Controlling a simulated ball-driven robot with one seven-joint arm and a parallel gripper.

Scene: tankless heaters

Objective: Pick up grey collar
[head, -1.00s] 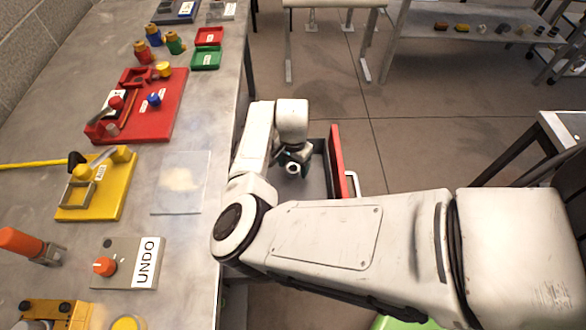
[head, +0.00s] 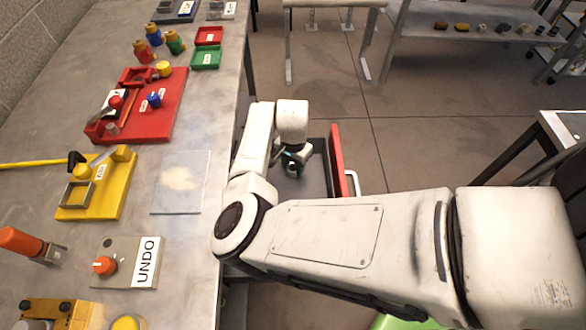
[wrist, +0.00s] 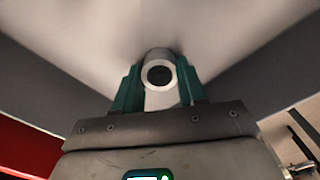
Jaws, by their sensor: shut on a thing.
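The grey collar (wrist: 159,56) is a short pale grey ring with a dark round hole. In the wrist view it sits between the two green fingers of my gripper (wrist: 160,85), which is shut on it. The pale drawer floor lies behind it, and I cannot tell whether the collar touches it. In the head view my gripper (head: 293,165) reaches down into the open drawer (head: 318,180). The collar is hard to make out there, mostly hidden by the gripper.
The drawer has a red front (head: 338,165) with a pale handle (head: 353,183), and grey walls close around my gripper. The workbench on the left carries a red board (head: 165,115), a yellow board (head: 100,205) and an UNDO box (head: 125,270). Open floor lies beyond the drawer.

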